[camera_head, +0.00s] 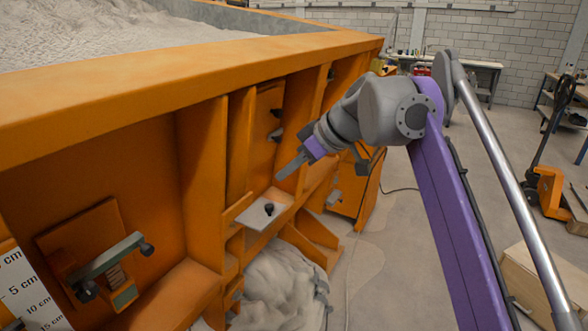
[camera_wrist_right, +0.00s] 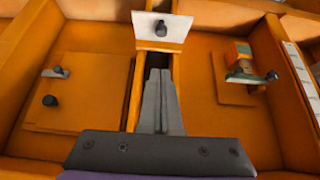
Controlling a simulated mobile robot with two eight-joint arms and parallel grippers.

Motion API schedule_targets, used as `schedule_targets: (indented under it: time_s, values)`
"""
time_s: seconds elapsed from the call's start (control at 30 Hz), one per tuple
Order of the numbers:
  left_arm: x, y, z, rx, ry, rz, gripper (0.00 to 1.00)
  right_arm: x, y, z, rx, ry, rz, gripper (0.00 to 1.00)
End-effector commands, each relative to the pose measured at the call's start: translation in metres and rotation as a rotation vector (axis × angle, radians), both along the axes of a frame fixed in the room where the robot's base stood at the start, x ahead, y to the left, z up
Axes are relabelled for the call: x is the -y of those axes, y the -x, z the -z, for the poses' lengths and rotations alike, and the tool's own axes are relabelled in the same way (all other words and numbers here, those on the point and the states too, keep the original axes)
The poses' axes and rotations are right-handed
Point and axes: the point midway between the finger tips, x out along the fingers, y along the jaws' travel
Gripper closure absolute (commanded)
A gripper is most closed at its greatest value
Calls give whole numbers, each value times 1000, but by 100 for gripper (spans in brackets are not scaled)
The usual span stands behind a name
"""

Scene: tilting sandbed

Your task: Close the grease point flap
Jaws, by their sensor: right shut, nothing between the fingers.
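The grease point flap appears to be the pale grey plate with a black knob (camera_head: 262,213); it stands out roughly level from the orange frame, folded open. In the right wrist view the flap (camera_wrist_right: 148,22) is at the top centre, with a dark narrow opening (camera_wrist_right: 157,60) beside its edge. My right gripper (camera_head: 281,174) is shut and empty, above the flap and apart from it in the head view. Its fingers (camera_wrist_right: 160,74) point toward the opening in the wrist view and hide part of it. My left gripper is not in view.
The orange sandbed wall (camera_head: 130,82) has upright ribs around the flap. A panel with a handle (camera_head: 118,257) is at left; a latched panel (camera_head: 266,140) is behind the flap. A pale sack-like heap (camera_head: 275,285) lies below.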

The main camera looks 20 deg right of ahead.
Motion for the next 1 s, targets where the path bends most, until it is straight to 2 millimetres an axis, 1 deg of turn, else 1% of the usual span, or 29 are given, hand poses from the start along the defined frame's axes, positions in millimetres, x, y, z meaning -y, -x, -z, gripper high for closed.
schedule_targets:
  time_s: [0.03, 0.23, 0.3, 0.4, 0.5, 0.6, 1.0]
  values:
    - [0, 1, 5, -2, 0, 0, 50, -7, -6, 11, -1, -1, -4, 100]
    - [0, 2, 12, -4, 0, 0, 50, -27, -26, 41, 0, 0, -3, 100]
    - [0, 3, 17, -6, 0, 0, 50, -24, -23, 53, -1, 0, 1, 100]
    - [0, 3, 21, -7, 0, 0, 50, -23, -23, 66, -1, 1, 1, 100]
    - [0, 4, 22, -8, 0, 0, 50, -23, -23, 73, -1, 1, 1, 100]
    - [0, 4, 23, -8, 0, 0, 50, -23, -23, 76, -1, 1, 1, 100]
    - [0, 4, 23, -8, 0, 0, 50, -22, -22, 77, 1, -1, 1, 100]
